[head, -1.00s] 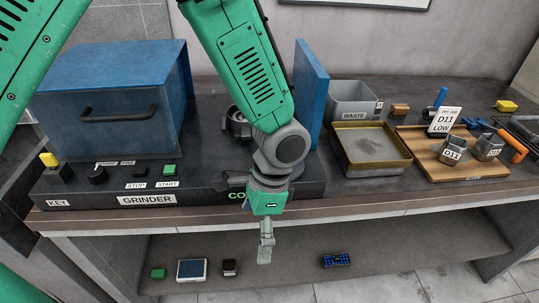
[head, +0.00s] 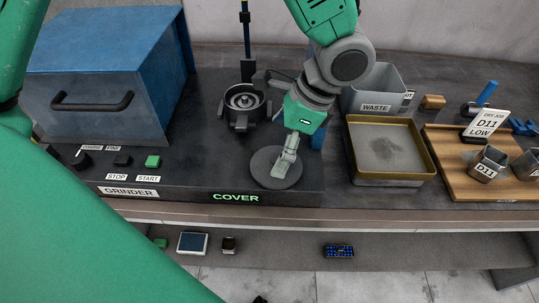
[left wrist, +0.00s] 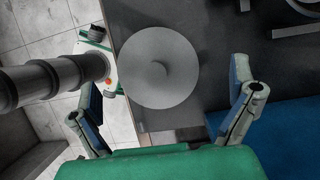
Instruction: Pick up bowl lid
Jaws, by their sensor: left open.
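The bowl lid is a flat dark grey disc (head: 263,172) lying on the black grinder base behind the COVER label. In the left wrist view the lid (left wrist: 140,75) shows from above as a round plate with a small central knob. My left gripper (head: 288,158) points down over the lid's right half in the head view. It is open, with its fingers spread on either side of the lid in the left wrist view. I cannot tell whether it touches the lid. The grinder bowl (head: 241,103) stands uncovered behind and left of the lid. My right gripper is not seen.
A blue box with a handle (head: 100,90) stands at the left. A brass-rimmed tray (head: 360,180), a grey WASTE bin (head: 375,106) and a wooden board (head: 440,173) with metal cups lie to the right. The base's front edge is close to the lid.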

